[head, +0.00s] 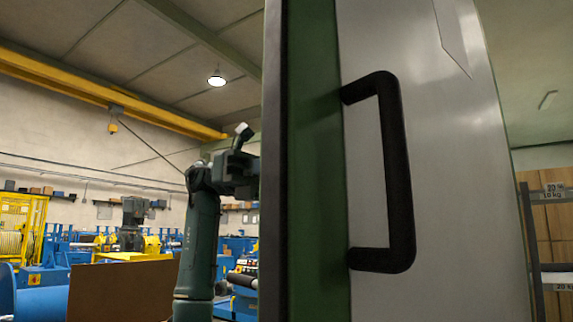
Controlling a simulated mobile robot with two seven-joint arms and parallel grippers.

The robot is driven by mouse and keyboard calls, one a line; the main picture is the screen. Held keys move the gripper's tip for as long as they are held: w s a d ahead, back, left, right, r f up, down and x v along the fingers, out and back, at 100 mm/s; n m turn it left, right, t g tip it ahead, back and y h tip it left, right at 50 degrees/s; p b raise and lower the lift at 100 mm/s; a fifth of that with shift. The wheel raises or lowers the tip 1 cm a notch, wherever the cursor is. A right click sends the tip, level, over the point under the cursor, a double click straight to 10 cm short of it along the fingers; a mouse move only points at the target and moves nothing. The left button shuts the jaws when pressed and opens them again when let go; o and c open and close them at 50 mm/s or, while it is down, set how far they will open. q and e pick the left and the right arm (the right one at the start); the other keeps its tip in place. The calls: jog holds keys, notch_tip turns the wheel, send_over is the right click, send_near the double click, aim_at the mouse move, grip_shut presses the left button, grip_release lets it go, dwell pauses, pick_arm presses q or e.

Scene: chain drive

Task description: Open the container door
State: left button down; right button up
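The container door (450,160) is a pale grey metal panel standing very close on the right of the head view. A black C-shaped handle (397,175) is fixed upright on it, near a green strip (318,160) and a dark vertical edge. Nothing grips the handle. My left arm rises just left of that edge. Its dark end with the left gripper (238,165) is partly hidden behind the edge, and its fingers cannot be made out. My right gripper is not in view. I cannot tell whether the door is ajar.
A rack with boxes (545,225) stands beyond the panel at the far right. On the left is an open hall with a brown board (120,290), blue and yellow machines (25,225) and a yellow overhead beam (100,95).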

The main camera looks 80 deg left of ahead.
pick_arm(q)
jog(key=shift+a+r, duration=0.1)
jog(key=c, duration=1.3)
grip_release()
jog(key=shift+w, duration=0.1)
